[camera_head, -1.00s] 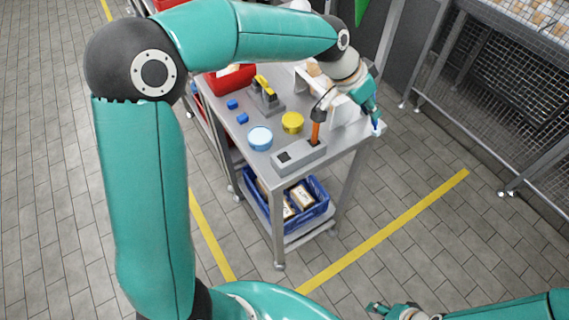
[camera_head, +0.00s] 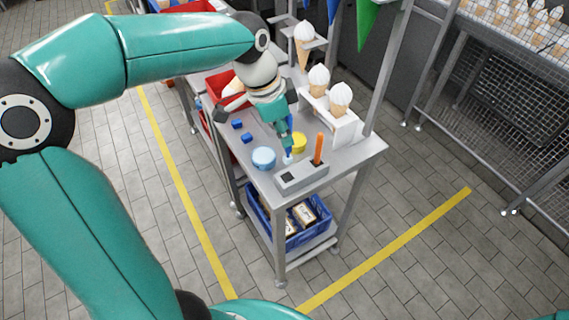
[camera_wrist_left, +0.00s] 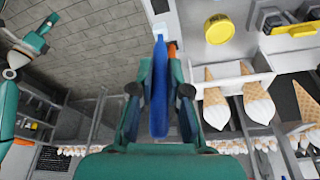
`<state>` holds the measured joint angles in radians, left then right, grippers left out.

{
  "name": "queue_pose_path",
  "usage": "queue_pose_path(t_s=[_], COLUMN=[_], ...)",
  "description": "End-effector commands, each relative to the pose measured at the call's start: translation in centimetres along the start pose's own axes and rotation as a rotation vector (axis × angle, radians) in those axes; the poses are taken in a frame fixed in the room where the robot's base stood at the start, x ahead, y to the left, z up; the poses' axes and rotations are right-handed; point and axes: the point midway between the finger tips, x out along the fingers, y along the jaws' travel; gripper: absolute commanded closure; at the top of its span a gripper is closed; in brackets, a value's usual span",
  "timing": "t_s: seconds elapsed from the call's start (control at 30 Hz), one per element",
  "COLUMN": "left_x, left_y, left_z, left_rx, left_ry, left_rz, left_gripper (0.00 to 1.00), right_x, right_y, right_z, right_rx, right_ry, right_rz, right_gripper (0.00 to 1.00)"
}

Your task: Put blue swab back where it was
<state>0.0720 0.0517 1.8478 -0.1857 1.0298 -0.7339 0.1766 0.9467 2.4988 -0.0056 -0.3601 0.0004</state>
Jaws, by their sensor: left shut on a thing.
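My left gripper (camera_head: 287,147) is shut on the blue swab (camera_wrist_left: 160,90), which lies between its fingers in the left wrist view. In the head view the swab's lower end points down just behind the grey holder block (camera_head: 301,178). I cannot tell whether it touches the block. The block has a small dark display, and an orange swab (camera_head: 319,148) stands upright at its right end. The orange swab is mostly hidden behind my gripper in the wrist view. My right gripper (camera_wrist_left: 38,36) shows small at the left of the wrist view, its opening unclear.
A light-blue round container (camera_head: 264,158) and a yellow round one (camera_head: 299,143) stand close to the gripper. Ice-cream cones in a white stand (camera_head: 345,128) are to the right. Small blue cubes (camera_head: 247,138) and a red bin (camera_head: 217,83) are left and behind.

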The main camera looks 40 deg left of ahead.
Motion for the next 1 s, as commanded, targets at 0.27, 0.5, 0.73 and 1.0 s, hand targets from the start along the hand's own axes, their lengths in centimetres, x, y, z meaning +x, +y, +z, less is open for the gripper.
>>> queue_pose_path(t_s=[0.27,0.5,0.73,1.0], left_x=[5.4,7.2,10.0,10.3], left_y=[0.1,0.1,0.1,0.1], left_z=[1.4,1.9,2.7,2.8], left_rx=[-0.001,0.000,0.000,0.001], left_ry=[-0.002,-0.002,-0.002,-0.002], left_rz=[0.002,0.003,0.002,0.003], left_gripper=[1.00,1.00,1.00,0.79], right_x=[-0.3,-0.3,-0.5,-0.5], right_y=[-0.1,-0.1,-0.2,-0.2], right_z=[0.0,0.0,0.0,0.0], right_rx=[0.000,0.000,0.000,0.000], right_ry=[0.000,0.000,0.000,0.000], right_rz=[0.000,0.000,0.000,0.000], right_gripper=[0.54,0.54,0.54,0.54])
